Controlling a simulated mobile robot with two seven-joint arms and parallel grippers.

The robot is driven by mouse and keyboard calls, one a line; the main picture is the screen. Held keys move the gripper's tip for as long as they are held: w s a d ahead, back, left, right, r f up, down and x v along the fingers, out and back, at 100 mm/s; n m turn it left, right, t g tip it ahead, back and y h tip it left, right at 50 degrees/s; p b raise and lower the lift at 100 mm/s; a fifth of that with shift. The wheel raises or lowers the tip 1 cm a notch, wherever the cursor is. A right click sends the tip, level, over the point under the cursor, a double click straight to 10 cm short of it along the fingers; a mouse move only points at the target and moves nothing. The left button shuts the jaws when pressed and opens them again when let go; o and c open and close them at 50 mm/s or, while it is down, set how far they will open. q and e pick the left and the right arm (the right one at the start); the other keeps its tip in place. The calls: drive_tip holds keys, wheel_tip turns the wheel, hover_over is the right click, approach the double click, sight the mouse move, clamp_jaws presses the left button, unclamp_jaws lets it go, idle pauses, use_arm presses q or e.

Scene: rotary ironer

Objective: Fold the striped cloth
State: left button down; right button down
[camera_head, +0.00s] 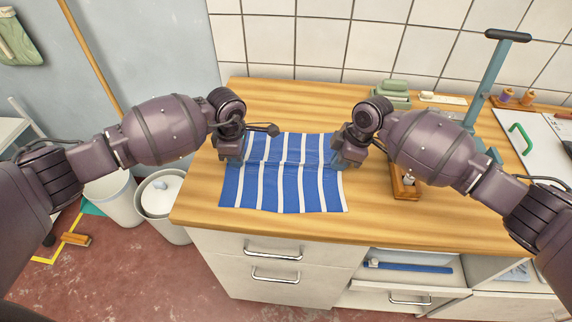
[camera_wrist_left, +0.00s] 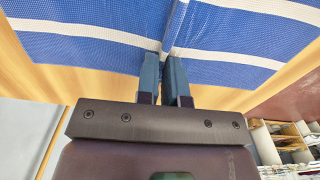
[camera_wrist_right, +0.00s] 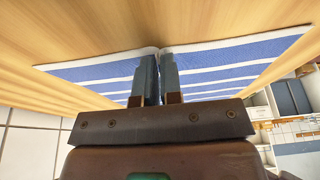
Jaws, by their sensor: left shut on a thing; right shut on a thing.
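The blue and white striped cloth (camera_head: 284,185) lies spread on the wooden worktop, with a slight crease across its middle. My left gripper (camera_head: 232,158) is at the cloth's left edge. In the left wrist view its fingers (camera_wrist_left: 168,75) are shut on the cloth (camera_wrist_left: 100,55), which is pinched up between them. My right gripper (camera_head: 341,160) is at the cloth's right edge. In the right wrist view its fingers (camera_wrist_right: 158,78) are shut on the edge of the cloth (camera_wrist_right: 215,62). Both fingertips are partly hidden by the grippers in the head view.
The worktop (camera_head: 300,228) is clear in front of the cloth. A small wooden holder (camera_head: 405,186) stands right of it. Green boxes (camera_head: 392,93), a blue upright stand (camera_head: 490,80) and a white board (camera_head: 535,140) are further right. White bins (camera_head: 160,195) stand on the floor at left.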

drive_tip(key=shift+s+f, duration=0.1)
drive_tip(key=shift+f, duration=0.05)
